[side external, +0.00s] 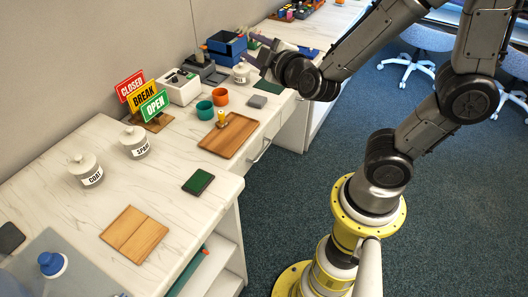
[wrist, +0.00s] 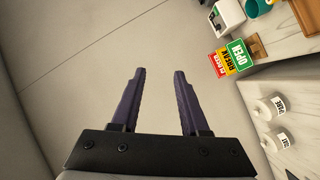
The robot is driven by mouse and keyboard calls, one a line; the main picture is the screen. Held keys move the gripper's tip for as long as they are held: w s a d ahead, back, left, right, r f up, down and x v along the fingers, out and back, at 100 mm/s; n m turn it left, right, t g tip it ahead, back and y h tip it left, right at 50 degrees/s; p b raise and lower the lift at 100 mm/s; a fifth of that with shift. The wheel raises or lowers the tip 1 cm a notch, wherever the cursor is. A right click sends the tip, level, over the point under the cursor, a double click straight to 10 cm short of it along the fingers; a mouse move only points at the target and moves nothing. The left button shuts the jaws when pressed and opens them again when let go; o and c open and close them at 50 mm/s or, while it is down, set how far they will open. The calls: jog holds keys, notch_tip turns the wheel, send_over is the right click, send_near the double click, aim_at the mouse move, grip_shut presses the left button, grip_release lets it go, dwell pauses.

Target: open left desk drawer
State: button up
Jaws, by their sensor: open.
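A desk drawer front (side external: 268,138) with a slim metal handle (side external: 262,151) shows below the edge of the white marbled desk in the side external view. It looks shut. I cannot tell for sure whether this is the left drawer. No drawer shows in the wrist view. My gripper (side external: 258,57) is above the far part of the desk, well up and away from the handle. In the wrist view my gripper (wrist: 159,72) has its two dark purple fingers apart, with nothing between them and the bare wall beyond.
On the desk stand a wooden tray (side external: 228,136), teal and orange cups (side external: 220,97), coloured signs (side external: 143,97), lidded white jars (side external: 86,170) and a blue box (side external: 227,45). Open shelves (side external: 222,262) lie under the near desk. The floor (side external: 290,190) before the drawer is clear.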

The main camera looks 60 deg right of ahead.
jog(key=s+d+n+g+h, duration=0.1)
jog(key=s+d+n+h, duration=0.1)
jog(key=s+d+h, duration=0.3)
send_near(264, 151)
jog(key=shift+h, duration=0.4)
jog(key=x, duration=0.6)
jog(key=f+x, duration=0.1)
jog(key=x, duration=0.3)
jog(key=shift+w, duration=0.2)
grip_shut()
dwell(0.7)
